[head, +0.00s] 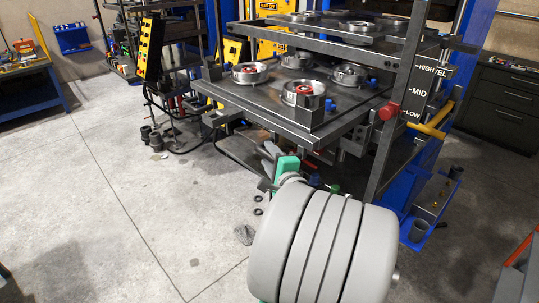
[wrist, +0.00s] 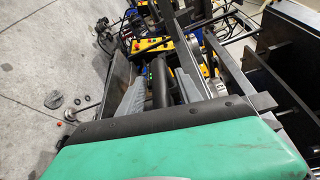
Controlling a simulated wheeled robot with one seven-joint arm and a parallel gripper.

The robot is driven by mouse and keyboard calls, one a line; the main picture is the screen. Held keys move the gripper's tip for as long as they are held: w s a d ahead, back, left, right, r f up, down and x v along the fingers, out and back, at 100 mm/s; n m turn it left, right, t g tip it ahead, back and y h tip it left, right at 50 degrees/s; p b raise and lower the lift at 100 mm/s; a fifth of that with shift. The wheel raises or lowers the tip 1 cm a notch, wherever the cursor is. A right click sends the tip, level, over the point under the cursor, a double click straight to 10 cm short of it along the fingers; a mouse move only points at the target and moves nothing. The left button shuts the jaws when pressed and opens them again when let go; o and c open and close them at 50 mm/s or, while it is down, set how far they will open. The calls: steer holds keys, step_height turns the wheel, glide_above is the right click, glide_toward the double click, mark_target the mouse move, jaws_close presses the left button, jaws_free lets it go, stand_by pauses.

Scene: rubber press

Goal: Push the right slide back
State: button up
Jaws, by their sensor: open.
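The press's lower plate (head: 262,100), a dark metal slide, sticks out toward me in the head view and carries several round metal moulds, some with red centres. I cannot tell for sure which part is the right slide. My gripper (head: 270,158) is below the front edge of this plate, with its green housing showing and its fingertips partly hidden. In the wrist view my gripper (wrist: 157,88) has two grey fingers apart, with a black cylindrical part (wrist: 159,82) visible between them. Contact with the press cannot be made out.
A red knob (head: 387,111) sits on the press's right upright near HIGH, MID and LOW labels. A yellow handle (head: 427,130) is to its right. Dark cups (head: 150,136) stand on the floor at left.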

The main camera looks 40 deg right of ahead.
steer(key=shift+c, duration=0.4)
jaws_close()
stand_by(0.9)
